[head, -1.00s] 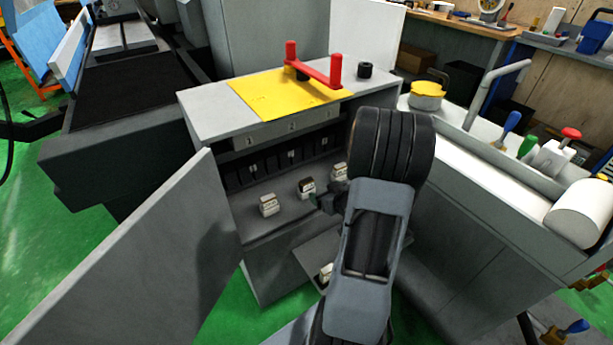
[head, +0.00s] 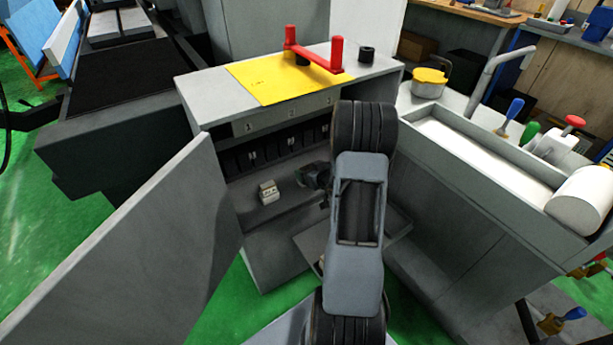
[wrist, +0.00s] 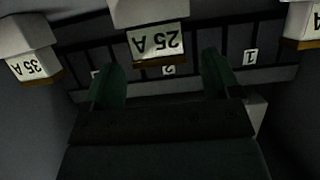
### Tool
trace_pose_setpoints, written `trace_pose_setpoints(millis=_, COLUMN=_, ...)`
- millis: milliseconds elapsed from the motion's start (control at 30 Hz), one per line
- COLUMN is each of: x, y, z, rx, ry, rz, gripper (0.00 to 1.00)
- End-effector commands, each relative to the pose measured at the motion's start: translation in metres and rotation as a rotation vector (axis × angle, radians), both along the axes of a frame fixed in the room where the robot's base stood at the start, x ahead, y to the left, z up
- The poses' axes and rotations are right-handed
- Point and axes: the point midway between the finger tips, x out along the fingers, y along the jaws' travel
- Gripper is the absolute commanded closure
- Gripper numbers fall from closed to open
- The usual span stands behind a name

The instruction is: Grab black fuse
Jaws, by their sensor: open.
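In the wrist view, upside down, a pale fuse block marked 25 A (wrist: 158,40) is between and just above my two green fingertips in the picture. My gripper (wrist: 160,66) is open, with nothing visibly clamped. A block marked 35 A (wrist: 30,62) is to the left and another pale block (wrist: 303,25) is at the right edge. No clearly black fuse shows. In the head view, my gripper (head: 318,180) is inside the open cabinet (head: 190,92), right of one pale fuse (head: 268,192). My arm hides the other fuses on that shelf.
Dark numbered slots (head: 250,158) line the cabinet's back; their labels 2 (wrist: 168,70) and 1 (wrist: 250,57) show in the wrist view. The open door (head: 130,250) is at left, and a lower tray (head: 310,240) sits below my arm. A red handle (head: 318,62) stands on top.

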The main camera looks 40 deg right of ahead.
Motion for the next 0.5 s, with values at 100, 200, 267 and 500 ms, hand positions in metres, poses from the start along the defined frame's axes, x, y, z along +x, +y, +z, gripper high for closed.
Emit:
trace_pose_setpoints(millis=100, x=0.015, y=-0.001, z=-0.008, rx=-0.001, ry=-0.001, rz=0.001, gripper=0.17)
trace_pose_setpoints(millis=200, x=0.022, y=-0.001, z=-0.011, rx=-0.001, ry=0.000, rz=0.001, gripper=0.17)
trace_pose_setpoints(millis=267, x=0.025, y=-0.001, z=-0.011, rx=-0.001, ry=0.000, rz=0.001, gripper=0.17)
trace_pose_setpoints(millis=500, x=0.026, y=-0.001, z=-0.011, rx=0.000, ry=0.000, rz=0.000, gripper=0.17)
